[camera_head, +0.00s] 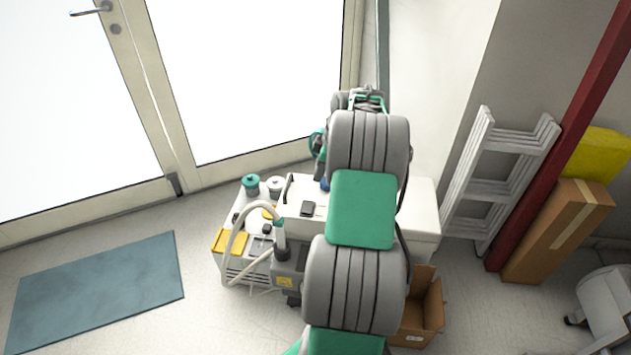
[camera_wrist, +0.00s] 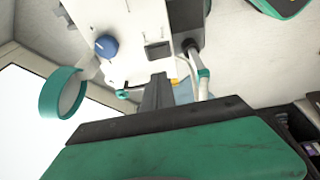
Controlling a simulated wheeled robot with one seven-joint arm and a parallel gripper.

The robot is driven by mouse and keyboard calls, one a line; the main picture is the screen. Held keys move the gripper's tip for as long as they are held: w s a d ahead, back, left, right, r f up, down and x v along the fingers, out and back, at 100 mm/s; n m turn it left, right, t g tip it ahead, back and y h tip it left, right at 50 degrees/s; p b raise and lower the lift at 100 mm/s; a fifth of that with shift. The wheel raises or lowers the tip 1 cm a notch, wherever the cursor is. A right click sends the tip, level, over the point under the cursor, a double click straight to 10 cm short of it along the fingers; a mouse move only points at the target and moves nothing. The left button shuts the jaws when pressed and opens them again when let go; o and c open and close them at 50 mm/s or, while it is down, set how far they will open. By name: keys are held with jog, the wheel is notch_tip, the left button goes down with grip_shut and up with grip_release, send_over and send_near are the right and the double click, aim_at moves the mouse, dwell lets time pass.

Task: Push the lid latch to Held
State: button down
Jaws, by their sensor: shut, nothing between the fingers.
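The white compressor housing (camera_head: 420,205) stands partly behind my arm in the head view; its white face also fills the upper middle of the wrist view (camera_wrist: 135,65). A small dark rectangular part (camera_head: 307,208), possibly the lid latch, sits on its top. It also shows in the wrist view (camera_wrist: 158,50). I cannot read its position or any marking. A blue knob (camera_wrist: 106,46) is beside it. My gripper (camera_wrist: 158,80) is shut and empty, its dark fingers pointing at the housing just below the dark part. Contact cannot be told.
A curved pale hose (camera_head: 236,235) and teal-capped bottle (camera_head: 251,184) are left of the housing. An open cardboard box (camera_head: 428,310) lies at its lower right. A white ladder (camera_head: 495,175) leans at right. A blue mat (camera_head: 95,292) lies on open floor at left.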

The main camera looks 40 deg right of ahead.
aim_at(310, 204)
jog(key=shift+r, duration=0.1)
jog(key=b+x, duration=0.3)
jog(key=x, duration=0.1)
jog(key=d+b+x, duration=0.1)
jog(key=b+x, duration=0.1)
jog(key=x, duration=0.2)
jog(key=b+x, duration=0.3)
jog(key=x, duration=0.1)
jog(key=shift+d+f+b, duration=0.25)
jog(key=shift+f+b, duration=0.05)
jog(key=shift+w+d+f, duration=0.1)
jog(key=shift+w+f, duration=0.05)
jog(key=shift+f, duration=0.4)
